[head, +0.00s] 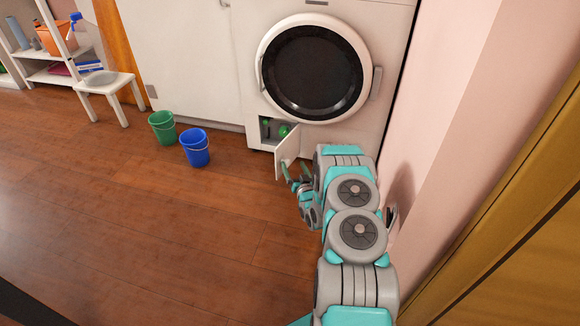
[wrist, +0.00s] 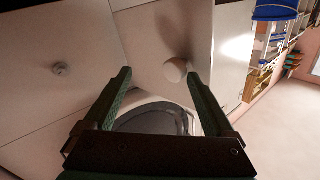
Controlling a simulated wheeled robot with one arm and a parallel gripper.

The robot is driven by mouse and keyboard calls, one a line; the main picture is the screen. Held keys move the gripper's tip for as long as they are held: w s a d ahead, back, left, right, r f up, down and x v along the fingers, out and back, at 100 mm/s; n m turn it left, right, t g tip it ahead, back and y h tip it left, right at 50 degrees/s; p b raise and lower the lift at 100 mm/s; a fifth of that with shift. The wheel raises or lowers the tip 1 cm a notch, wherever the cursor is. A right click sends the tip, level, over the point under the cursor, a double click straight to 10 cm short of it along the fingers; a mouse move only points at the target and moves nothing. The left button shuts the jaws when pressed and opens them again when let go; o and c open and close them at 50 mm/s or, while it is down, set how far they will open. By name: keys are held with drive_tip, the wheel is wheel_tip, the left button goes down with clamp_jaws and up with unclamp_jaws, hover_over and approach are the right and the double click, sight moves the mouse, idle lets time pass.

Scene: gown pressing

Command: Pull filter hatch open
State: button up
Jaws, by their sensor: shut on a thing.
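The filter hatch (head: 287,150) is a small white door low on the front of the white washing machine (head: 392,60). It stands swung open, with green round parts (head: 284,130) showing in the recess behind it. My gripper (head: 296,170) is at the outer face of the hatch, low near the floor. In the wrist view its two dark green fingers (wrist: 158,75) reach to a pale panel with a round white knob (wrist: 175,70) between them, close to the right fingertip. My gripper is shut on the hatch; the exact contact is hard to see.
A blue bucket (head: 196,150) and a green bucket (head: 162,128) stand on the floor left of the hatch. A pink wall (head: 470,110) is close on the right. The wooden floor (head: 150,230) at front left is clear.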

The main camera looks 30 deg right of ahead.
drive_tip(key=s+d, duration=0.2)
drive_tip(key=s, duration=0.4)
drive_tip(key=shift+f+b, duration=0.2)
drive_tip(key=shift+b, duration=0.15)
idle(0.7)
